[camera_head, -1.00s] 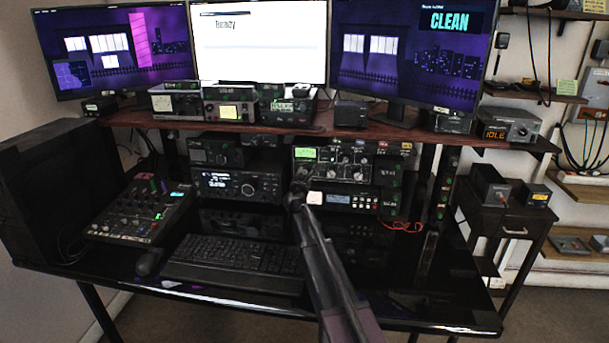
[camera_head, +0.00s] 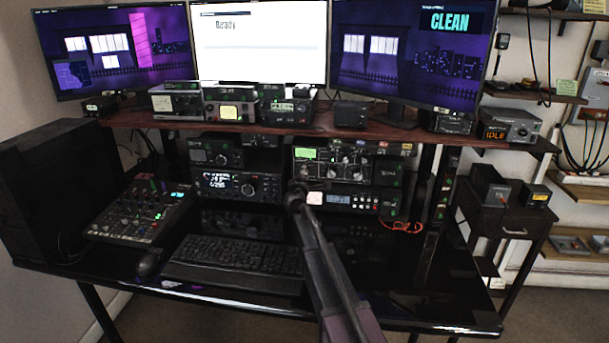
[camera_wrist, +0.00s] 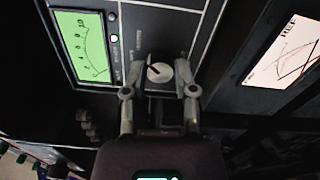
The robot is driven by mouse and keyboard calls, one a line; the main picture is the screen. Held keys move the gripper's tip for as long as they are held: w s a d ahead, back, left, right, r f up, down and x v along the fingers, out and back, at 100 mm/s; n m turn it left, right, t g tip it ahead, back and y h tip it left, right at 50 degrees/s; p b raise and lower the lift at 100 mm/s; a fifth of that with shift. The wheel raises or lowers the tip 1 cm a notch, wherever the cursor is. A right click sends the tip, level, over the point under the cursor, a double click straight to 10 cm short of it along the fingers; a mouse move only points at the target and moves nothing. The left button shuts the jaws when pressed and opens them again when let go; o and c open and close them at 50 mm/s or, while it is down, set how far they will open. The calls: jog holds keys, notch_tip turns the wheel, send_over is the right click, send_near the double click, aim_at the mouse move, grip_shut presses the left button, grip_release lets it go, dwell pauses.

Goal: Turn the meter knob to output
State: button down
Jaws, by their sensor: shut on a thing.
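The tuner (camera_head: 348,160) is a dark panel unit under the shelf, with several knobs and a lit green meter (camera_head: 306,153). In the wrist view the green meter (camera_wrist: 85,46) is at the upper left. Beside it is a small round light knob (camera_wrist: 158,72) with a dark pointer line. My gripper (camera_wrist: 161,66) has its two fingers on either side of this knob and is shut on it. The label by the knob is too small to read. In the head view my gripper (camera_head: 297,188) is at the tuner's lower left, and the arm hides part of the front.
A second pale meter (camera_wrist: 284,50) shows at the right of the wrist view. A radio (camera_head: 238,185) stands left of the tuner, and a unit with red cables (camera_head: 350,201) sits below it. The keyboard (camera_head: 240,253) and mixer (camera_head: 140,210) are on the desk.

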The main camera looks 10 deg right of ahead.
jog(key=shift+w+d, duration=0.1)
jog(key=shift+d, duration=0.05)
dwell(0.3)
jog(key=shift+c, duration=2)
grip_release()
jog(key=v, duration=1.2)
